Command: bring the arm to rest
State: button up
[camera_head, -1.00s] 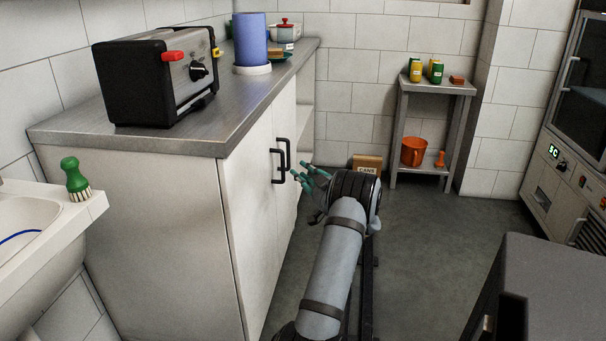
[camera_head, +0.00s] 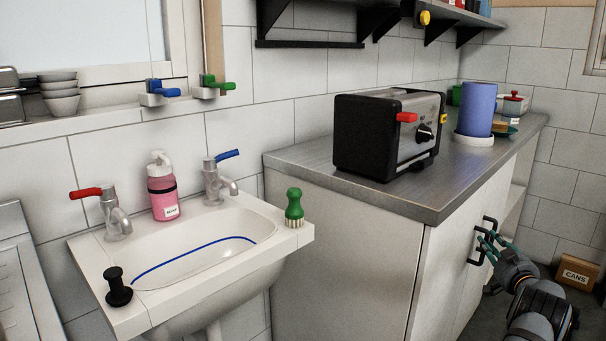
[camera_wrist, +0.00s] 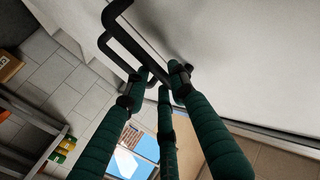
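My gripper (camera_head: 486,243) has green fingers and is at the right in the head view, in front of the white cabinet's black door handles (camera_head: 477,254). The black handles (camera_wrist: 112,45) are just beyond the fingertips there. I cannot tell whether a fingertip touches them. My arm reaches in from the lower right of the head view.
The white cabinet (camera_head: 345,250) bears a black toaster (camera_head: 375,135) and a blue roll (camera_head: 478,108). A white sink (camera_head: 215,280) stands left of it, with a green brush (camera_head: 294,205) on its rim. A cardboard box (camera_head: 577,272) sits on the floor at right.

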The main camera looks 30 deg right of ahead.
jog(key=shift+x, duration=0.9)
jog(key=shift+s, duration=0.4)
jog(key=shift+a, duration=0.1)
jog(key=v, duration=0.9)
jog(key=shift+a, duration=0.1)
jog(key=shift+s, duration=0.2)
